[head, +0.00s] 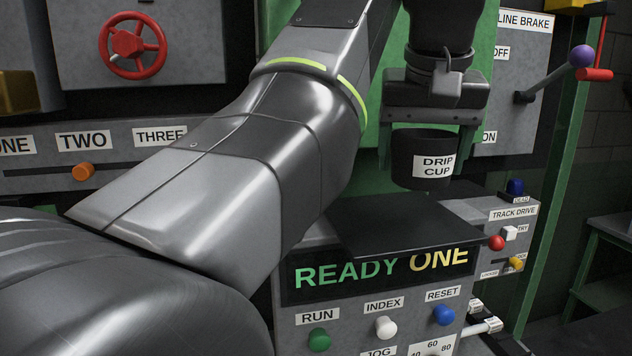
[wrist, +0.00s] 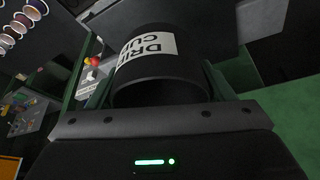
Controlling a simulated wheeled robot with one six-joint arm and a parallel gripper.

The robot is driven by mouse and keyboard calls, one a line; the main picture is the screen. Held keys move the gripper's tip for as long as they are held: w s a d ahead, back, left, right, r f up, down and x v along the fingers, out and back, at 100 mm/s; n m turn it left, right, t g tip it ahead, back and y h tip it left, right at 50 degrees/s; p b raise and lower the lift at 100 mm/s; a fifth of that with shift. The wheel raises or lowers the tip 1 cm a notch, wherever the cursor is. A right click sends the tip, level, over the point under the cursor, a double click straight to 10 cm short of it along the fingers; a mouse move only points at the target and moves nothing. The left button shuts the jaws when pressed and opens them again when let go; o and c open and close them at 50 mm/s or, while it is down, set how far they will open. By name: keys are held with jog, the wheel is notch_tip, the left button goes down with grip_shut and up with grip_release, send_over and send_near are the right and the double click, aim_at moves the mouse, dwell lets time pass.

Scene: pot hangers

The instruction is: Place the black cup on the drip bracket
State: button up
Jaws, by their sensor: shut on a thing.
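The black cup (head: 425,176) has a white label reading DRIP CUP. My gripper (head: 432,140) points down and is shut on the cup, its fingers on either side. The cup hangs upright above the dark flat top of the control box. In the wrist view, the cup (wrist: 158,75) sits between the fingers of my gripper (wrist: 155,90), with its label facing away from the camera's near side. I cannot make out the drip bracket for certain in either view.
The control box with the READY ONE display (head: 380,272) stands below the cup. A TRACK DRIVE panel (head: 512,235) is to its right. A lever with a purple knob (head: 581,56) and a green post (head: 556,190) stand at the right. A red handwheel (head: 132,45) is at upper left.

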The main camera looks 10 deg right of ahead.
aim_at(410, 130)
jog(key=w, duration=0.3)
jog(key=shift+w+a+r+p, duration=0.1)
jog(key=shift+w+a+p, duration=0.05)
jog(key=shift+w+p, duration=0.25)
jog(key=shift+x, duration=1.2)
jog(key=shift+s+a+f, duration=0.2)
jog(key=shift+s+f, duration=0.05)
jog(key=shift+f, duration=0.35)
jog(key=shift+s+a+p+x, duration=0.1)
jog(key=shift+s+p+x, duration=0.1)
jog(key=shift+x, duration=0.75)
jog(key=shift+s+a+p+x, duration=0.1)
jog(key=shift+s+p+x, duration=0.1)
jog(key=shift+x, duration=0.7)
jog(key=shift+f, duration=0.25)
jog(key=o, duration=1)
jog(key=shift+f, duration=0.1)
jog(key=v, duration=1.2)
jog(key=shift+b, duration=0.3)
